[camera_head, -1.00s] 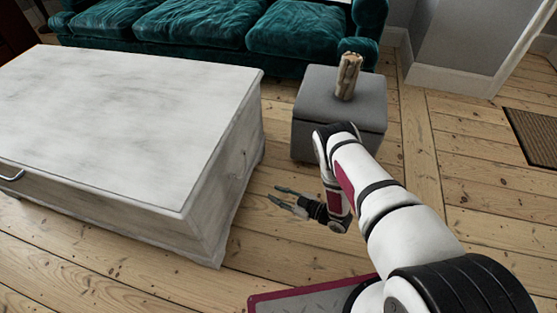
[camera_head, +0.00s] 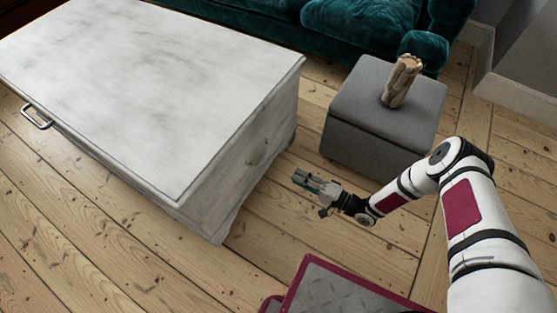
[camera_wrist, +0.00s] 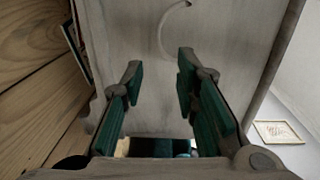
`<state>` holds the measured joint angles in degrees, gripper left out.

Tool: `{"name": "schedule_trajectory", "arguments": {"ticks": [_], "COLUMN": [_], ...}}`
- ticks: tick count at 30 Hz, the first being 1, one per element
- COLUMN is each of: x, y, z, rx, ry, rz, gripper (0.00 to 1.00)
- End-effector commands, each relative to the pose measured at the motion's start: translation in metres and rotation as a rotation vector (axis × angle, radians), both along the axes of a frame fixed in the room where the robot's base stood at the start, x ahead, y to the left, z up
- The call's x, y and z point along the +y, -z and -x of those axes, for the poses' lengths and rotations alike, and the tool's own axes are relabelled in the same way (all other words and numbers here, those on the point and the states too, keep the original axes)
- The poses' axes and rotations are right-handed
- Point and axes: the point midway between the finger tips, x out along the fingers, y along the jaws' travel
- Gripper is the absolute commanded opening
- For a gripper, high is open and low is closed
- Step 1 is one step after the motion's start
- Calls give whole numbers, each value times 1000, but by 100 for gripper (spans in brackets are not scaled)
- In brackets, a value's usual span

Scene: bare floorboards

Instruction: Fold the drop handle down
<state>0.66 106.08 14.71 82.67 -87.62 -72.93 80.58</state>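A white-grey wooden chest (camera_head: 150,85) stands at the left. A thin drop handle (camera_wrist: 165,32) shows in the wrist view as a pale curved bar on the chest's grey end panel; in the head view it is faint (camera_head: 259,157) on the right end face. My gripper (camera_head: 301,180) points left toward that end face, a short gap away from it. In the wrist view my gripper (camera_wrist: 157,72) has its two fingers apart with nothing between the tips. The handle lies beyond the fingertips, higher in the picture, and does not appear touched.
A second metal handle (camera_head: 36,117) stands out from the chest's long front side. A grey ottoman (camera_head: 375,140) with a carved beige ornament (camera_head: 402,80) stands behind my arm. A teal sofa (camera_head: 350,25) is at the back. Bare floorboards (camera_head: 270,225) lie between my base and the chest.

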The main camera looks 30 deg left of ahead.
Motion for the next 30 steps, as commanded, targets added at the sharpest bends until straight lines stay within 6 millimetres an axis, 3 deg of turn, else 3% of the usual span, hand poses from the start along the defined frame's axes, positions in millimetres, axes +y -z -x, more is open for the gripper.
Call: {"name": "schedule_trajectory", "arguments": {"ticks": [18,24,30], "x": [107,127,132], "y": [7,8,7], "z": [-8,-10,-11], "rx": [-4,-4,-3], "ry": [0,2,2], "rz": [-2,-1,-1], "gripper": [28,28,28]}}
